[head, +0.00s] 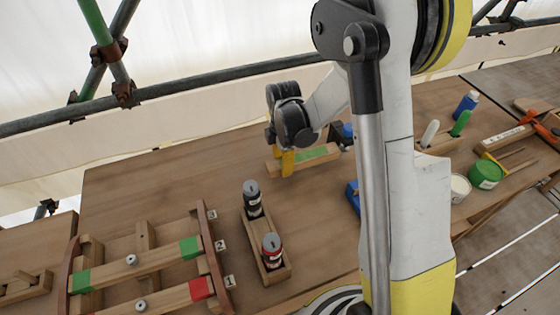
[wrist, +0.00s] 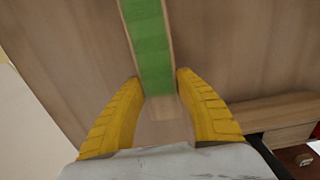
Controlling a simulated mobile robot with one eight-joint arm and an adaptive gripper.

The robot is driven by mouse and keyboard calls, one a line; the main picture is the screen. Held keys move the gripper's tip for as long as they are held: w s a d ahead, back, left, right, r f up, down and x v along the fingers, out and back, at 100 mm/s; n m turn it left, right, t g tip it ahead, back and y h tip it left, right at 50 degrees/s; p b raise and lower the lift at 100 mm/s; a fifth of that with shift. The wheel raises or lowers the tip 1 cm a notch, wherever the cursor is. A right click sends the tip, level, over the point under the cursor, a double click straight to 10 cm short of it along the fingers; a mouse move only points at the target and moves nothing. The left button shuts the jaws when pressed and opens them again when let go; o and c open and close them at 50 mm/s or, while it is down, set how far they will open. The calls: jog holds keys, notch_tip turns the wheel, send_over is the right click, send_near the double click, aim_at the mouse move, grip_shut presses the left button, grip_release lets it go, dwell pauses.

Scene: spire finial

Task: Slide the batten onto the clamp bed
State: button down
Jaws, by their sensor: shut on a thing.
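The batten (head: 318,155) is a wooden bar with a green patch on its top, lying low over the table in the middle of the head view. My gripper (head: 287,162) has its yellow fingers around the batten's left part, shut on it. In the wrist view the batten's green face (wrist: 150,45) runs away from between the two yellow fingers of my gripper (wrist: 158,88). Blue and dark parts (head: 347,131) stand at the batten's right end, partly behind my arm; I cannot tell whether they belong to the clamp bed.
A wooden rack (head: 150,262) with green and red marked bars stands at the left front. A green tub (head: 486,174), a white pot (head: 460,188) and a blue bottle (head: 466,103) stand right. The table's back left is clear.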

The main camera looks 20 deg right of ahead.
notch_tip(320, 180, down, 3)
jog(key=shift+f+b, duration=0.15)
jog(key=shift+b, duration=0.8)
jog(key=shift+w+d+b, duration=0.15)
jog(key=shift+d+b, duration=0.25)
jog(key=shift+d, duration=3.35)
jog(key=shift+w+d+b, duration=0.15)
jog(key=shift+d+b, duration=0.2)
jog(key=shift+d, duration=3.35)
jog(key=c, duration=0.9)
grip_release()
jog(key=shift+o, duration=0.2)
